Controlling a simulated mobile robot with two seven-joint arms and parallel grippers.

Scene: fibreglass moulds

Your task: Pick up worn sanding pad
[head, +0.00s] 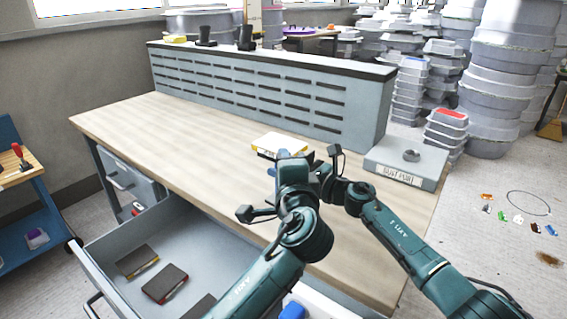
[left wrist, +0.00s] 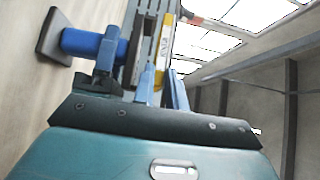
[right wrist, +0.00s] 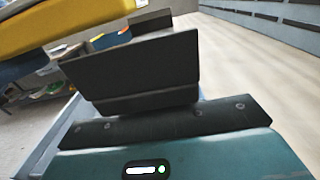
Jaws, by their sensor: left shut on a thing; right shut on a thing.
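A block with a cream top and yellow edge (head: 279,144) is above the table at my left gripper (head: 288,160). In the left wrist view my left gripper is shut on this block (left wrist: 161,45); a blue handle (left wrist: 90,42) with a dark square end extends from its lower side. My right gripper (head: 325,170) is close on the right. In the right wrist view it is shut on a dark flat pad (right wrist: 130,75), probably the worn sanding pad. The yellow block (right wrist: 80,22) is just above and left of it. The fingertips are largely hidden.
Dark pads lie in the open drawer (head: 100,248), one with a yellow edge (head: 138,261), one with a red edge (head: 165,284). A grey box labelled "DUST PORT" or similar (head: 405,160) stands at the table's right. The table's left half (head: 180,135) is clear.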

